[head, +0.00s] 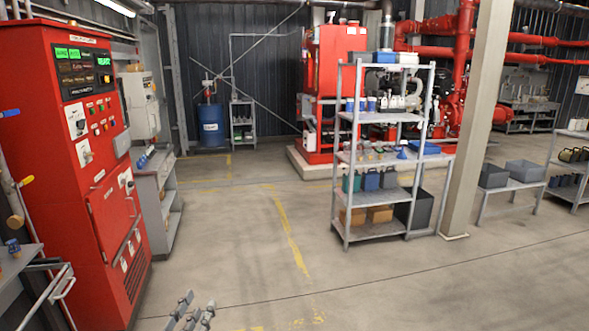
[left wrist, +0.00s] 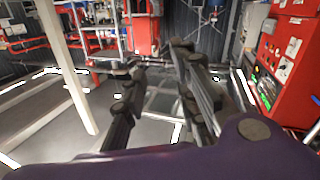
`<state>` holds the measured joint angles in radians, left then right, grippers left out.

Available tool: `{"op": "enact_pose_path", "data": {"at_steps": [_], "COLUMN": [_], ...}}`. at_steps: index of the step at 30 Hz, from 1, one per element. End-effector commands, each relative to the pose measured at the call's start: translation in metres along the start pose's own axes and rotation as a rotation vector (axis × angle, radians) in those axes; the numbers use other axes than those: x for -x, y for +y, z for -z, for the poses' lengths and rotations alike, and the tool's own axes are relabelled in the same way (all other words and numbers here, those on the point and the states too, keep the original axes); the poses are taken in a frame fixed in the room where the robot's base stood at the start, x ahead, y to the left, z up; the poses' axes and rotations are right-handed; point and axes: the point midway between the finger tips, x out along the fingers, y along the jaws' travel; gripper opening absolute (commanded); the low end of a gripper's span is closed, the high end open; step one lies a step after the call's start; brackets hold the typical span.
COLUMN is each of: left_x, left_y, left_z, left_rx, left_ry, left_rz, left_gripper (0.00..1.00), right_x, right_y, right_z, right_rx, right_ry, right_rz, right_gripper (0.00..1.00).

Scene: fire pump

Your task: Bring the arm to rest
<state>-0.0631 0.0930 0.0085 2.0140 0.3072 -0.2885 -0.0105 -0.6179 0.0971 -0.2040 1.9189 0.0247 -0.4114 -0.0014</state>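My left gripper (head: 191,311) shows only as its grey fingers at the bottom edge of the head view, over bare floor. In the left wrist view its two dark fingers (left wrist: 158,66) stand apart with a clear gap, and nothing is between them. Neither finger touches anything that I can see. My right gripper is in neither view.
A red control cabinet (head: 87,150) stands at the left, with a grey bench (head: 160,200) behind it. A grey shelf rack (head: 370,231) and a pillar (head: 477,110) stand to the right. The concrete floor (head: 240,255) between is clear.

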Motion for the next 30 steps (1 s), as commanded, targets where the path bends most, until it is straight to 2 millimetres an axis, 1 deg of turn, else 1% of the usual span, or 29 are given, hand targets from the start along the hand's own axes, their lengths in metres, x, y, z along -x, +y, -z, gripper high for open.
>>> {"op": "enact_pose_path", "data": {"at_steps": [1,2,3,5,6,8,9,11,12,13,15,18,21,24,30], "left_x": [0.016,0.025,0.040,0.064,0.082,0.112,0.133,0.165,0.186,0.201,0.232,0.266,0.282,0.287,0.287], "left_y": [-0.004,-0.005,-0.007,-0.010,-0.011,-0.013,-0.013,-0.012,-0.011,-0.009,-0.007,-0.008,-0.011,-0.012,-0.012], "left_z": [-0.040,-0.061,-0.089,-0.129,-0.154,-0.190,-0.212,-0.240,-0.257,-0.267,-0.286,-0.301,-0.307,-0.309,-0.309], "left_rx": [-0.033,-0.053,-0.078,-0.113,-0.134,-0.163,-0.179,-0.193,-0.195,-0.192,-0.178,-0.165,-0.160,-0.159,-0.158], "left_ry": [-0.088,-0.136,-0.199,-0.290,-0.350,-0.435,-0.488,-0.558,-0.598,-0.626,-0.679,-0.731,-0.757,-0.764,-0.763], "left_rz": [0.016,0.023,0.033,0.045,0.051,0.059,0.063,0.066,0.067,0.067,0.071,0.082,0.094,0.097,0.097], "left_gripper": [0.27,0.27,0.27,0.27,0.27,0.27,0.27,0.27,0.27,0.27,0.27,0.27,0.27,0.27,0.27], "right_x": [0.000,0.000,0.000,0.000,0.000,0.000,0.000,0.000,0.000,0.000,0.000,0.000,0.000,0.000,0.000], "right_y": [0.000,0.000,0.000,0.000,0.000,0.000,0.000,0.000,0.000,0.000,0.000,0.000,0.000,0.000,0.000], "right_z": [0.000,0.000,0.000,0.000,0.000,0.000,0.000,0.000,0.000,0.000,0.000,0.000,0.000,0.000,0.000], "right_rx": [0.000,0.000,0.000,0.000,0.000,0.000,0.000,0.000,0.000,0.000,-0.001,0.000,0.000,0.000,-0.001], "right_ry": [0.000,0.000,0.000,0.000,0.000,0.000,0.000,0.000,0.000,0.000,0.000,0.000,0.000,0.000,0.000], "right_rz": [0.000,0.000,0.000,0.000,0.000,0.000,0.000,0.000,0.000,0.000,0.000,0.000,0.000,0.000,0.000], "right_gripper": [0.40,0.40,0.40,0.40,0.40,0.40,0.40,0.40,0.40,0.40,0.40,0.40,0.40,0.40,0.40]}}
